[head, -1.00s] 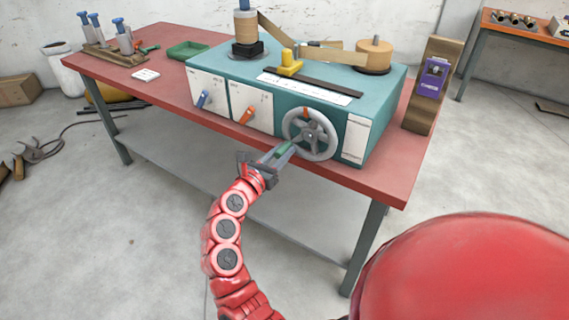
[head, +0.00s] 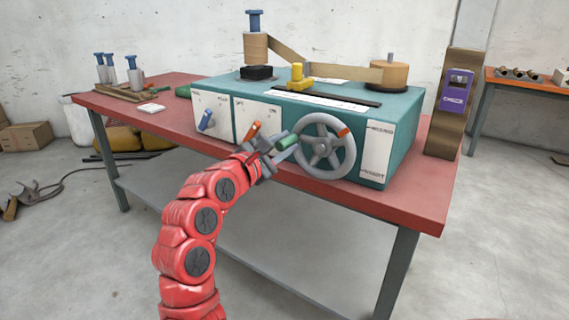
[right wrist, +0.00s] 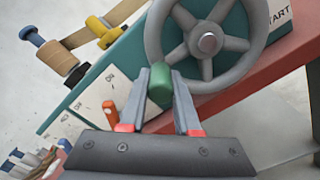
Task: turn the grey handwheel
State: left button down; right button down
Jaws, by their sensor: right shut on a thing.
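The grey handwheel (head: 325,148) is on the front of the teal winder (head: 400,107), with spokes, a hub and an orange mark on its rim at the upper right. Its green handle (head: 288,142) is at the left side of the rim. My right gripper (head: 284,146) is shut on the green handle. In the right wrist view the handle (right wrist: 160,90) sits between the two fingers (right wrist: 164,80), with the wheel (right wrist: 208,42) just beyond. My left gripper is not in view.
The winder stands on a red-topped table (head: 410,205). An orange lever (head: 252,131) is close to my right gripper, and a blue lever (head: 206,119) is farther left. A wooden post with a purple box (head: 456,90) stands right of the winder.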

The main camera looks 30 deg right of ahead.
jog(key=shift+s+r+m+b, duration=0.1)
jog(key=shift+r+m+b, duration=0.35)
jog(key=shift+m, duration=0.35)
jog(key=shift+r, duration=0.1)
jog(key=c, duration=0.6)
grip_release()
jog(key=p+v, duration=0.2)
jog(key=v, duration=1.5)
jog(key=shift+s+a+p, duration=0.15)
jog(key=shift+p, duration=0.15)
